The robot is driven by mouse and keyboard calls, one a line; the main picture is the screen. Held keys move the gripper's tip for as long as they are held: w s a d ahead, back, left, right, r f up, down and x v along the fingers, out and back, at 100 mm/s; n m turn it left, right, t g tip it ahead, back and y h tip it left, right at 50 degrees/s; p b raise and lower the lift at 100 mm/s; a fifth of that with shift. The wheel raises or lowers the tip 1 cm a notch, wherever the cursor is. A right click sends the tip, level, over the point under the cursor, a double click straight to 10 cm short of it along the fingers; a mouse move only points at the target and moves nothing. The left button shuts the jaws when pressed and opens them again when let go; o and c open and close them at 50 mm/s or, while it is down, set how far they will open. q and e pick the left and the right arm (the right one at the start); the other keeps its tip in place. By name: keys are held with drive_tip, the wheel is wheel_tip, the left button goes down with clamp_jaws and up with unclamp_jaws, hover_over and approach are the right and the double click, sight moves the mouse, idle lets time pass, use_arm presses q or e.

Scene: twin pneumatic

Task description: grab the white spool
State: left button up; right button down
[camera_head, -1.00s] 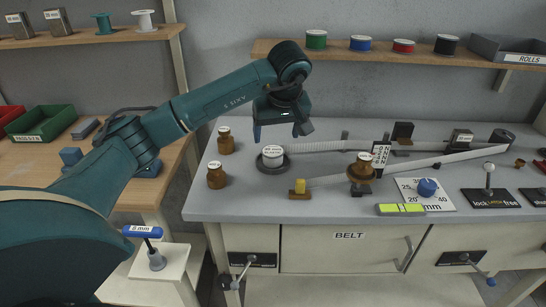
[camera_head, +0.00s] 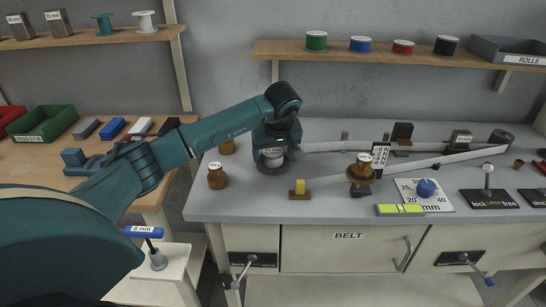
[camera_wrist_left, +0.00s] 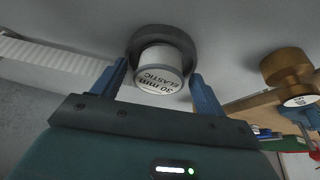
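A white spool labelled "30 mm elastic" (camera_head: 272,158) sits upright in a dark round holder (camera_head: 271,168) on the grey bench, partly hidden by my left gripper in the head view. My left gripper (camera_wrist_left: 158,72) is open. In the left wrist view its blue fingers stand on either side of the white elastic spool (camera_wrist_left: 160,72), with a small gap showing on each side. Another white spool (camera_head: 145,21), with flanges, stands on the upper left shelf, far from the gripper. My right gripper is not in view.
Brown weights (camera_head: 217,176) stand just left of the holder. A yellow-topped block (camera_head: 300,188) and a pale belt (camera_head: 420,166) lie to the right. Coloured spools stand on the right shelf (camera_head: 400,59).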

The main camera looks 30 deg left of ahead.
use_arm(q)
drive_tip(key=c, duration=1)
drive_tip(key=shift+o, duration=0.2)
drive_tip(key=shift+r, duration=0.1)
